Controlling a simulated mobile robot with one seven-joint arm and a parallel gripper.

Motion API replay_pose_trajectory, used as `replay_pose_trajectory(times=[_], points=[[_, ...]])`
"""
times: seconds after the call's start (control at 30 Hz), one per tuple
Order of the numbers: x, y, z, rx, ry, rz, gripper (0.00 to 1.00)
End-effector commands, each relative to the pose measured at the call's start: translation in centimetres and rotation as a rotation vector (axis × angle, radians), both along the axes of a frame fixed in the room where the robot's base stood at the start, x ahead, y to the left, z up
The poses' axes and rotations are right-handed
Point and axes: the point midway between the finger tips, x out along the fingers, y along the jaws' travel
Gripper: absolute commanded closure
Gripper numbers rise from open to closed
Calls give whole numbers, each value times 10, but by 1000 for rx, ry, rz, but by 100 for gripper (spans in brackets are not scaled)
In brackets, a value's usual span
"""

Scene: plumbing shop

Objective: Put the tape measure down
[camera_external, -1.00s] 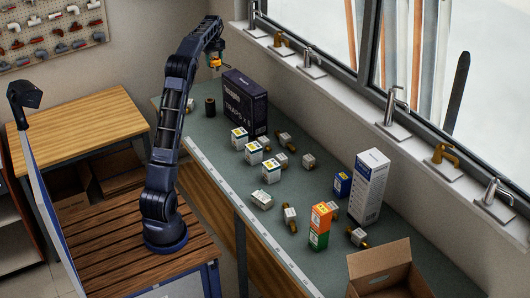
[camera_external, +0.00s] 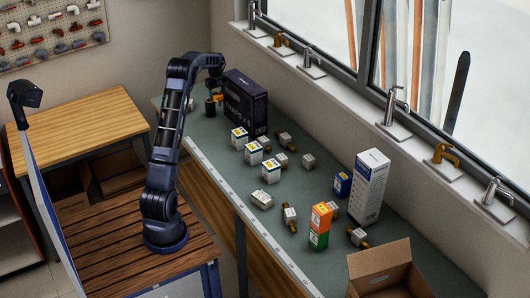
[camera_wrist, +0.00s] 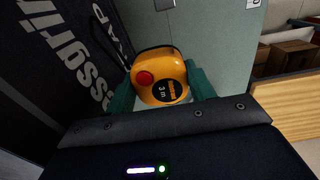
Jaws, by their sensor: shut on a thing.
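The tape measure (camera_wrist: 160,77) is yellow-orange with a red button and a dark "3 m" label. In the wrist view it sits between the two green fingers of my gripper (camera_wrist: 162,92), which is shut on it. In the external view my gripper (camera_external: 214,90) is low over the far end of the green counter (camera_external: 225,185), beside the large dark box (camera_external: 245,103). The tape measure shows there only as a small orange patch (camera_external: 219,97). I cannot tell whether it touches the counter.
Several small white boxes and fittings lie along the counter, with a tall white box (camera_external: 370,187) and an open carton (camera_external: 378,268) nearer the camera.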

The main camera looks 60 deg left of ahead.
Motion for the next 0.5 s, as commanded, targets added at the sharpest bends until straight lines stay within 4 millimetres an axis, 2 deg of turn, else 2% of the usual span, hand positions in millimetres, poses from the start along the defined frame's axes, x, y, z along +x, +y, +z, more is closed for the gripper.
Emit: replay_pose_trajectory(times=[0.03, 0.3, 0.5], points=[[-1, 0, -12, -1, 1, 0, 78], [-1, 0, -70, -1, 1, 0, 78], [-1, 1, -101, 0, 0, 1, 78]])
